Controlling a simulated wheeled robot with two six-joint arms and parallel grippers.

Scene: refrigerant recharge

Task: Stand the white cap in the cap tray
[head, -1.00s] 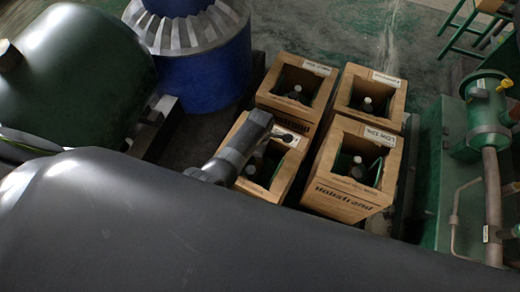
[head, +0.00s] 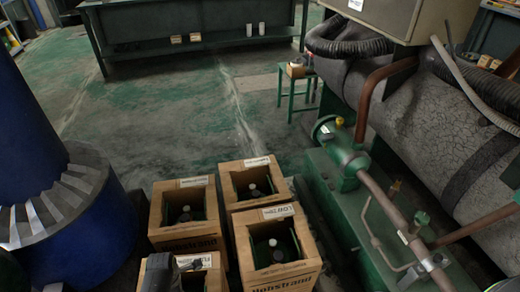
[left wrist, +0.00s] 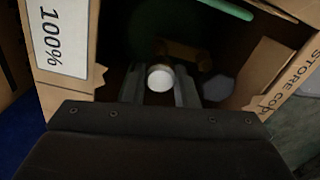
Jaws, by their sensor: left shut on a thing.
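The white cap (left wrist: 160,78) shows in the left wrist view, round and pale, on top of something dark inside an open cardboard crate (left wrist: 65,88). My left gripper (left wrist: 160,92) reaches into that crate with one finger on each side of the cap, shut on it. In the head view my left gripper (head: 188,264) is over the front-left crate (head: 208,279), at the bottom edge, and hides most of its inside. What lies under the cap is too dark to tell. I cannot make out the cap tray for sure. My right gripper is not in view.
Other open crates stand close by: left (head: 160,236), back right (head: 228,187) and front right (head: 309,262), with dark capped bottles inside. A green stool (head: 291,90) bears a small tan item. The floor behind is clear.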

